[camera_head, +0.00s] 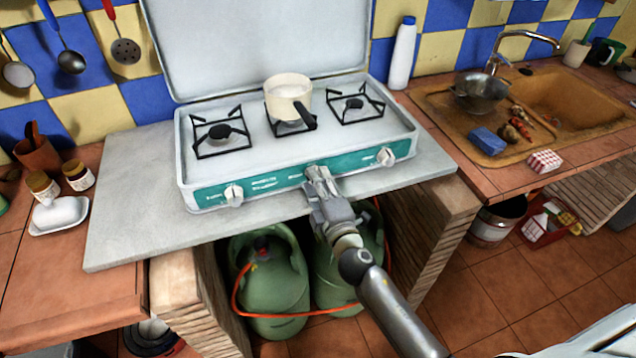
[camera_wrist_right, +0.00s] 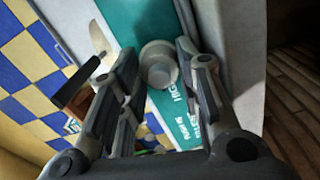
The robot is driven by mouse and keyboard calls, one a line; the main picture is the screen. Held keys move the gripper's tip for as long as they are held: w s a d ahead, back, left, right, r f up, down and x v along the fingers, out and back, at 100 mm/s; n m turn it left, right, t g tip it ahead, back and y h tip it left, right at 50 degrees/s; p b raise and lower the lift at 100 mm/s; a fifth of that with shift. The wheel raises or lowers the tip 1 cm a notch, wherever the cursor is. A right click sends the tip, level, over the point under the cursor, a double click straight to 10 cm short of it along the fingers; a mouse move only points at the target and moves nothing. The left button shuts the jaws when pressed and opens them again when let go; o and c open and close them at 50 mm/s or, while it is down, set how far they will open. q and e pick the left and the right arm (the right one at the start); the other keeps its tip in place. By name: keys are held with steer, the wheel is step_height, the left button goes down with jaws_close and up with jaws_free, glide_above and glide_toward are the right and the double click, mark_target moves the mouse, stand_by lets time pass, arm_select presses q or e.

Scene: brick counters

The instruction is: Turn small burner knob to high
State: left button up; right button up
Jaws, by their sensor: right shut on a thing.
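The white stove (camera_head: 300,125) has a teal front panel (camera_head: 268,181) with a left knob (camera_head: 234,194), a right knob (camera_head: 386,156) and a middle knob (camera_wrist_right: 158,65). My right gripper (camera_head: 320,180) reaches up from below to the panel's middle. It is shut on the middle knob, which shows between its fingers in the right wrist view. In the head view the gripper largely hides this knob, and its turn angle cannot be told. A cream pot (camera_head: 287,91) with a dark handle sits on the middle burner. My left gripper is not in view.
The stove lid (camera_head: 255,45) stands open against the tiled wall. Green gas bottles (camera_head: 268,285) with an orange hose stand under the grey slab (camera_head: 130,190). A white bottle (camera_head: 402,58) stands to the right of the stove. The left and right burners (camera_head: 222,133) are empty.

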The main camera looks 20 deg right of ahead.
steer(key=shift+n, duration=0.9)
steer(key=o, duration=1)
steer(key=shift+f, duration=0.1)
steer(key=shift+s+f, duration=0.1)
steer(key=shift+s, duration=0.25)
steer(key=shift+s+d+r, duration=0.1)
steer(key=shift+s+r, duration=0.05)
steer(key=shift+s, duration=1.7)
steer(key=shift+s+r, duration=0.15)
steer(key=shift+s, duration=1.65)
steer(key=shift+f, duration=0.1)
